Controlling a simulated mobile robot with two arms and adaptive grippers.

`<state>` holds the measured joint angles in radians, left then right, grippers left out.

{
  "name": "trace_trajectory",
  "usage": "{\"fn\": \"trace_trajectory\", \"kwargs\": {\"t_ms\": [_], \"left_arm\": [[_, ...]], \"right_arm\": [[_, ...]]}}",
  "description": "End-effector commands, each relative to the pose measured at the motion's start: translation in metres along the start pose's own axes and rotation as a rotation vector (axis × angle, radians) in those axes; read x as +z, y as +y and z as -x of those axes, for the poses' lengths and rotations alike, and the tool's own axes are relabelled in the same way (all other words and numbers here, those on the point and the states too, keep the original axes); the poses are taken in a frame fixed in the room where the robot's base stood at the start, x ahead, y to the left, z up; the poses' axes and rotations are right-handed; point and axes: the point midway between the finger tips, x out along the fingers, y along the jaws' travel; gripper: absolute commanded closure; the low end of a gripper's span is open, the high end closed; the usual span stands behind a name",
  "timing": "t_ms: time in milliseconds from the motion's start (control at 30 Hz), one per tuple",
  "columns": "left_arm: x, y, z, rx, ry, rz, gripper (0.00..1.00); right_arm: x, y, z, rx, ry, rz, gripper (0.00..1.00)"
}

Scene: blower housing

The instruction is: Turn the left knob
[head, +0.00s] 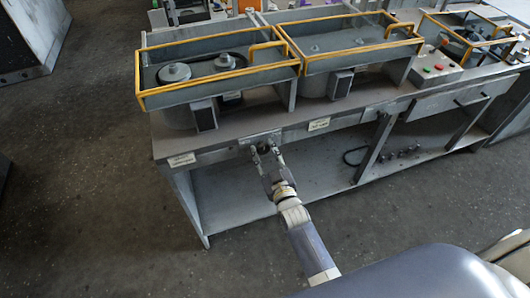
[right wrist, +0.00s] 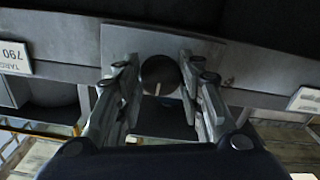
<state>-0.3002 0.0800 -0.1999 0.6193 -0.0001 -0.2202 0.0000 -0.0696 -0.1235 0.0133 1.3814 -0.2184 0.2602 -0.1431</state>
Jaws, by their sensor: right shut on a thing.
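The knob (right wrist: 160,75) is round and black with a pale pointer line. It sits on a grey metal plate (right wrist: 135,40) on the bench's front edge, and in the right wrist view its pointer runs nearly straight up and down. My right gripper (head: 267,154) reaches the front edge of the bench from below in the head view. In the right wrist view its two fingers (right wrist: 159,86) stand on both sides of the knob and are shut on it. The fingers partly hide the knob in the head view. My left gripper is not in view.
The grey bench (head: 225,150) carries yellow-railed blower housings (head: 218,75) and a control box with buttons (head: 434,68). White labels (head: 181,160) mark its front edge. Loose parts (head: 398,152) lie on the lower shelf.

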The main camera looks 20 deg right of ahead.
Motion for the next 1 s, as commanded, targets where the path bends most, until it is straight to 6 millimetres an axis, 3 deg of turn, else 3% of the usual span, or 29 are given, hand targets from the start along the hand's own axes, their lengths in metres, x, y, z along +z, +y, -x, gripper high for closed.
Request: {"fn": "trace_trajectory", "kwargs": {"t_ms": [167, 200, 267, 667, 833, 1000], "left_arm": [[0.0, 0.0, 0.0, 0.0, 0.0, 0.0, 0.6], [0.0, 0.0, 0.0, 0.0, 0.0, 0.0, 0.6], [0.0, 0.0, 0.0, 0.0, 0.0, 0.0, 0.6], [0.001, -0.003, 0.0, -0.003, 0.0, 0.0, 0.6], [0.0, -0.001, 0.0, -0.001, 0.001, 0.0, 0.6], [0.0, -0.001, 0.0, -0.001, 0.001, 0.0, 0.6]], "right_arm": [[0.0, 0.0, 0.0, 0.0, 0.001, -0.002, 0.89], [0.0, 0.0, 0.0, 0.0, 0.001, -0.003, 0.56], [0.0, 0.0, 0.0, 0.0, 0.001, -0.003, 0.45], [0.001, 0.0, 0.004, 0.0, -0.001, -0.004, 0.45], [0.001, 0.0, 0.023, 0.0, -0.002, -0.004, 0.45], [0.002, 0.0, 0.057, 0.0, -0.004, -0.005, 0.45]]}}
